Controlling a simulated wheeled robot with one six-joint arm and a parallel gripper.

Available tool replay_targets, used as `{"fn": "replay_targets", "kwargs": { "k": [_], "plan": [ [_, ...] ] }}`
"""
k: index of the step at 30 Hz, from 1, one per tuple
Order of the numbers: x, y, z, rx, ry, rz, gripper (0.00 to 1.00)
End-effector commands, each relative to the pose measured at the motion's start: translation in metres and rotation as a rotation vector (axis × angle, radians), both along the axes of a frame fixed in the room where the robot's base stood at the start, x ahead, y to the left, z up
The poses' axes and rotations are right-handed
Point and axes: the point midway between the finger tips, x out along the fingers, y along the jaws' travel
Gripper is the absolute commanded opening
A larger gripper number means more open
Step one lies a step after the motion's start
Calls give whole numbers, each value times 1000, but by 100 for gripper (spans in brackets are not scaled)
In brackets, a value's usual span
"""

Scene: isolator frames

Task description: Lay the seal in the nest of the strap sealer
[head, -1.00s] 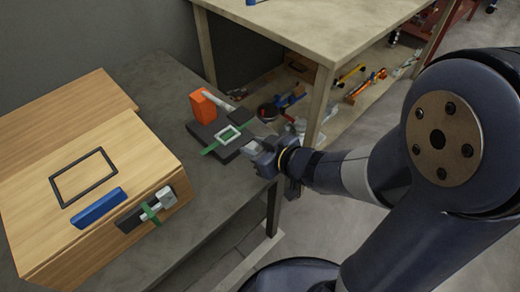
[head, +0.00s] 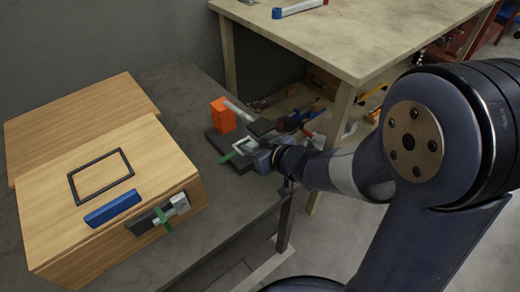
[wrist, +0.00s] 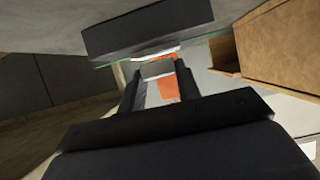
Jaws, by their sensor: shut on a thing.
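The strap sealer is a dark base (head: 215,139) on the grey bench, with an orange block (head: 222,115) and a pale lever at its back. A pale square frame and a green strap (head: 229,156) lie across its front. My gripper (wrist: 157,78) is shut on a small grey block, which I take to be the seal (wrist: 157,69). In the head view my gripper (head: 257,157) is at the right front of the sealer, close to the pale frame. It hides part of the sealer and the seal there. I cannot tell whether the seal touches the nest.
A wooden box (head: 150,165) with a black outline, a blue bar (head: 112,209) and a clamp-like fitting with green strap stands at the left. Bare bench lies between box and sealer.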

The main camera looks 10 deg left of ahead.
Motion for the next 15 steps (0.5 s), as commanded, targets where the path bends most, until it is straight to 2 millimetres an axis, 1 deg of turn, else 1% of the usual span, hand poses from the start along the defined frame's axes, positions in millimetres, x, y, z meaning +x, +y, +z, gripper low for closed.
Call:
{"fn": "replay_targets", "kwargs": {
  "k": [13, 15],
  "plan": [
    [19, 23, -3, 0, 0, 1, 10],
    [19, 23, -8, 0, 0, 0, 10]
  ]
}}
